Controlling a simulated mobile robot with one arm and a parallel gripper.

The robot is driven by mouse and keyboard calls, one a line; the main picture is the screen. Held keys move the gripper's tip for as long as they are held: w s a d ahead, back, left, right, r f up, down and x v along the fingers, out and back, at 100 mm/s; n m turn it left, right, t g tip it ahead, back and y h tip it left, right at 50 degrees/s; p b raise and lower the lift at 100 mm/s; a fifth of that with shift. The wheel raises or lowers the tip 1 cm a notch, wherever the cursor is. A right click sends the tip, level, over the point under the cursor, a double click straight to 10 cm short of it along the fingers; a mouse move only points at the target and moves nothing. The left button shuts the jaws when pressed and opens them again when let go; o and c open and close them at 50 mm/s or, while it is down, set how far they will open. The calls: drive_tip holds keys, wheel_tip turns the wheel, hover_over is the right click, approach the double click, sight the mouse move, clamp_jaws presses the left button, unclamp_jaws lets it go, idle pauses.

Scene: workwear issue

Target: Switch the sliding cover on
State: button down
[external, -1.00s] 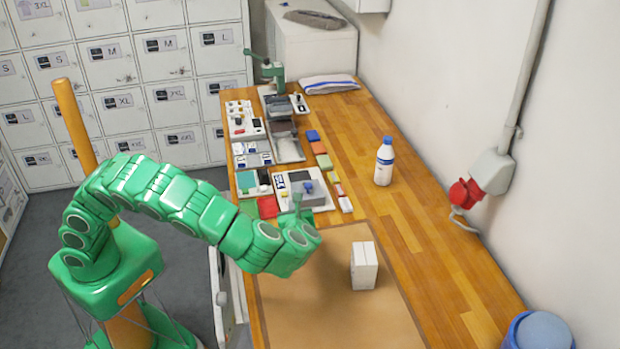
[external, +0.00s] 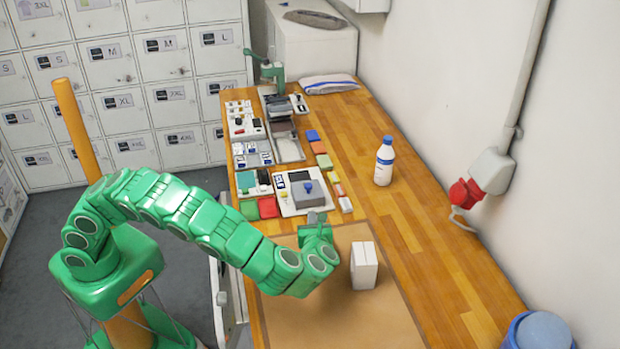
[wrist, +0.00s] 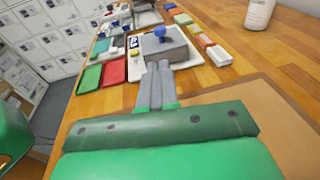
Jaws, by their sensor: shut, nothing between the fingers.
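The sliding cover appears to be a grey block (external: 311,196) with a blue knob (external: 308,186) on top, set on a white plate (external: 290,210) on the bench. In the wrist view the grey block (wrist: 172,52) and its blue knob (wrist: 160,30) lie just beyond my fingertips. My gripper (external: 317,218) is at the near edge of the white plate, on the knob's near side. Its fingers (wrist: 159,70) are shut together with nothing between them. I cannot tell whether the fingertips touch the block.
Red (external: 268,207) and green (external: 249,209) trays lie left of the plate. Small coloured blocks (external: 324,161) line its right side. A white box (external: 364,265) stands on the brown mat (external: 385,310) close to my wrist. A bottle (external: 384,162) stands farther right on clear wood.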

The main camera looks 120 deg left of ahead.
drive_tip(key=shift+a, duration=0.1)
drive_tip(key=x, duration=1.4)
drive_tip(key=x, duration=0.4)
drive_tip(key=s+r+x, duration=0.1)
drive_tip(key=x, duration=0.3)
drive_tip(key=d+x, duration=0.1)
drive_tip(key=x, duration=0.2)
drive_tip(key=shift+s+a+r, duration=0.25)
drive_tip(key=shift+s+a, duration=0.1)
drive_tip(key=shift+s, duration=0.3)
approach(308, 188)
drive_tip(key=s+a, duration=0.1)
drive_tip(key=s, duration=0.1)
drive_tip(key=s+a, duration=0.1)
drive_tip(key=s, duration=0.1)
drive_tip(key=shift+a+r, duration=0.3)
drive_tip(key=shift+r, duration=0.1)
